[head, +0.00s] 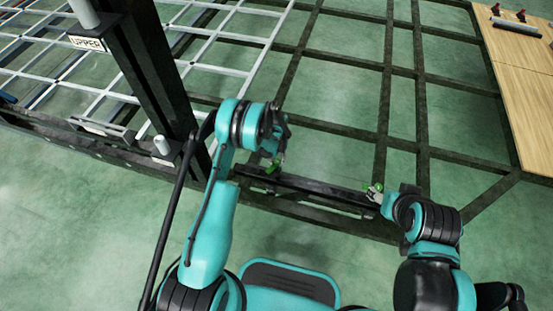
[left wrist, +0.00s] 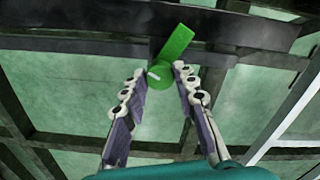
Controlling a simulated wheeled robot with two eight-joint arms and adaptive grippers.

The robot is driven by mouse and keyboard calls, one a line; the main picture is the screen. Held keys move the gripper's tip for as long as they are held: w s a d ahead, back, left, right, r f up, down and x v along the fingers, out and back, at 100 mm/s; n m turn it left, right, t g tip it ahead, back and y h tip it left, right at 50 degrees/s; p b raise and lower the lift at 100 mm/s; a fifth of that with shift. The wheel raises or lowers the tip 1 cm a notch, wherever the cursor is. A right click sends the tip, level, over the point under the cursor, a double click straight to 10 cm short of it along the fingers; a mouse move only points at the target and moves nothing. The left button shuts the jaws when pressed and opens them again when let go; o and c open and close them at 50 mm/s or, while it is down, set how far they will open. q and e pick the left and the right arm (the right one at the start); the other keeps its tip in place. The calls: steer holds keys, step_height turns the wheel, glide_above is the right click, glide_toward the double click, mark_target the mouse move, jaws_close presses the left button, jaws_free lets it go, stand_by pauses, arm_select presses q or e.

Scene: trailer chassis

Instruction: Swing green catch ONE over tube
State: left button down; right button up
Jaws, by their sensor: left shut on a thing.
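One green catch (head: 273,166) sits at the left end of a dark tube (head: 315,190) on the frame's near beam. My left gripper (left wrist: 156,75) is shut on this catch, which also shows in the left wrist view (left wrist: 177,43). Its round end is between the fingertips and its flat arm points up and slightly right across a dark bar. A second green catch (head: 377,187) is at the right end of the tube. My right gripper (head: 374,195) is beside it, and its fingers are too small to read. No number is legible on either catch.
A dark upright post (head: 150,75) with an "UPPER" sign stands left of my left arm. A pale metal grid (head: 225,45) lies behind it. Dark chassis beams (head: 384,110) cross the green floor. A wooden table (head: 525,85) with small red-and-black items is at the right.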

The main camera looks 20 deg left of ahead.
mark_target(277, 160)
arm_select(q)
steer(key=n, duration=0.5)
steer(key=shift+n, duration=0.3)
stand_by(0.4)
steer(key=c, duration=1.2)
jaws_free()
step_height(277, 160, up, 12)
